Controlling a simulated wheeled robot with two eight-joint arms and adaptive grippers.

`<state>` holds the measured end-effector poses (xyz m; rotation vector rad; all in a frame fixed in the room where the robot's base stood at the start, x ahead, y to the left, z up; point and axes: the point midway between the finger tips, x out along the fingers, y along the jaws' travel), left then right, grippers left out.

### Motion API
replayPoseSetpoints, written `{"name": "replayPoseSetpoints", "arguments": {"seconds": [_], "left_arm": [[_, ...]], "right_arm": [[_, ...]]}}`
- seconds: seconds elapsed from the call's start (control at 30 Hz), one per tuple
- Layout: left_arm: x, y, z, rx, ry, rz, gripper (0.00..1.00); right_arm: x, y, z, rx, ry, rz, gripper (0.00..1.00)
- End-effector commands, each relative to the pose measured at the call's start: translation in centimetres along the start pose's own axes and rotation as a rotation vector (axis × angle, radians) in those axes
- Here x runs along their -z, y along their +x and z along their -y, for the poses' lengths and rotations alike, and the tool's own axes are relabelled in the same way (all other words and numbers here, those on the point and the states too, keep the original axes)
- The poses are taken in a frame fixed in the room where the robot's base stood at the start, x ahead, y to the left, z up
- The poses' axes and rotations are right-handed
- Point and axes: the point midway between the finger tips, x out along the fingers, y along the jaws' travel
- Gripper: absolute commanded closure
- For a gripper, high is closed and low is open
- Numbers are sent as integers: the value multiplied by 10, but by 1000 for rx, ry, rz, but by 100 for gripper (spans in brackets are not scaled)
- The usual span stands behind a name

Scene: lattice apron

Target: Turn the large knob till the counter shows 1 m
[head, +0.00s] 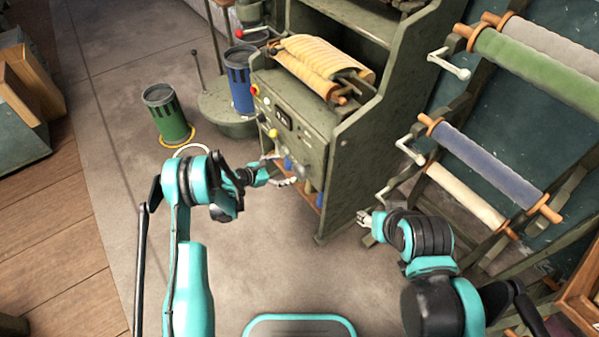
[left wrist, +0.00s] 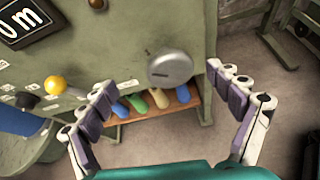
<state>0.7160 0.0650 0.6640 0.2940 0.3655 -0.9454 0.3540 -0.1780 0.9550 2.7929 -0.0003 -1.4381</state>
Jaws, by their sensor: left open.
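The large knob (left wrist: 170,68) is a round grey metal disc with a dark slot, low on the green machine's front panel (head: 300,140). My left gripper (head: 283,170) is at the lower part of this panel. In the left wrist view my left gripper (left wrist: 162,82) is open, with its fingers spread to either side of the knob and apart from it. The counter (left wrist: 28,22) is a dark display, cut off by the picture's edge; an "m" and the lower part of a digit, perhaps 0, show. My right gripper (head: 365,219) is right of the machine; its jaw state is unclear.
A yellow ball knob (left wrist: 56,85) and a black knob (left wrist: 28,102) are left of the large knob. Below is a wooden shelf (left wrist: 150,105) with several coloured pieces. A green bin (head: 168,115) and blue bin (head: 240,80) stand left; a fabric-roll rack (head: 480,165) stands right.

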Motion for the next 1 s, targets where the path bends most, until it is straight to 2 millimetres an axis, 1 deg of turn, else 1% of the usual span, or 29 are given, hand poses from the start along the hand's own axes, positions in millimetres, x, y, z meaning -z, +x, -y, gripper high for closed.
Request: {"name": "replayPoseSetpoints", "arguments": {"seconds": [0.03,0.1,0.23,0.37,0.6,0.7,0.83,1.0], "left_arm": [[12,5,3,3,-40,17,9],[21,9,7,8,-86,35,9],[30,15,11,13,-124,50,9],[31,30,11,14,-126,51,9],[29,70,12,15,-124,51,9],[28,82,12,13,-124,50,9],[26,90,11,13,-124,50,9],[25,91,11,12,-124,50,9]], "right_arm": [[0,0,0,0,0,0,51],[0,0,0,0,0,0,51],[0,0,0,0,0,0,51],[-4,5,0,0,0,0,51],[-12,17,0,0,0,0,51],[-14,20,0,0,0,0,51],[-16,22,0,0,0,0,51],[-15,21,0,0,0,0,51]]}}
